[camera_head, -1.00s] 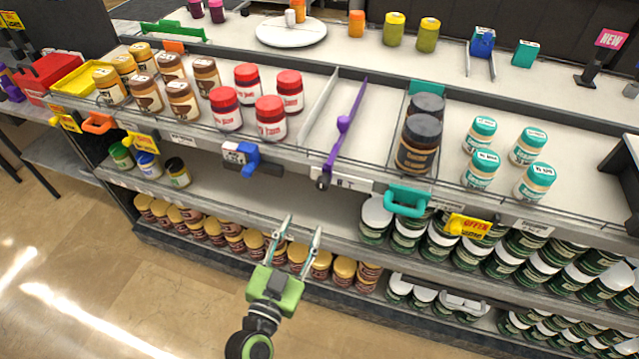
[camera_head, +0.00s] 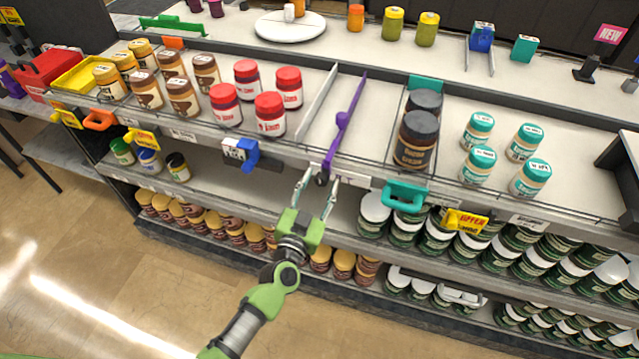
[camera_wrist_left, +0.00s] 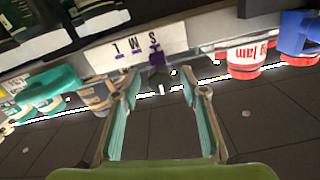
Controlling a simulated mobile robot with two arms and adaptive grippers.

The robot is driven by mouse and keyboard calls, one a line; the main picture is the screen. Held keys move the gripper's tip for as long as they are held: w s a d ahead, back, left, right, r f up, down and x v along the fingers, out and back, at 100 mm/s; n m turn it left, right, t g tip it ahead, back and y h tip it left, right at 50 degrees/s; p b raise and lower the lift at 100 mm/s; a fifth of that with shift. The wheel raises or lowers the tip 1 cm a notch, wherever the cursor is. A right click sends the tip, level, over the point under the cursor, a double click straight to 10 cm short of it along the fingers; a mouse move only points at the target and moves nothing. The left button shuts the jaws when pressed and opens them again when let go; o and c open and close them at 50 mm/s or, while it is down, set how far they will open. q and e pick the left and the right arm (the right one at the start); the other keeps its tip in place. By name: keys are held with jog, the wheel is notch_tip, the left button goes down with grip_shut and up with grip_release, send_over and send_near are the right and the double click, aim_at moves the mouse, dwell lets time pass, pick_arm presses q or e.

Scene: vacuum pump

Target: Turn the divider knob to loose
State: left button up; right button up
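The purple divider (camera_head: 347,127) runs front to back across the upper shelf, with a raised purple lump midway. Its small dark knob (camera_head: 321,180) sits at the shelf's front edge. In the left wrist view the knob (camera_wrist_left: 158,72) shows dark and purple in front of a white lettered label (camera_wrist_left: 134,45). My left gripper (camera_head: 319,184) is open and empty, its two fingertips either side of the knob in the head view. In the left wrist view, the knob appears just beyond the fingertips (camera_wrist_left: 166,92), between them; contact cannot be told. My right gripper is not in view.
A blue clip (camera_head: 243,154) hangs on the shelf edge left of the knob, and a teal handle (camera_head: 405,196) to its right. Red-lidded jars (camera_head: 270,114) and dark-lidded jars (camera_head: 417,140) flank the divider.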

pick_arm(q)
jog(key=c, duration=1.1)
jog(key=shift+c, duration=0.2)
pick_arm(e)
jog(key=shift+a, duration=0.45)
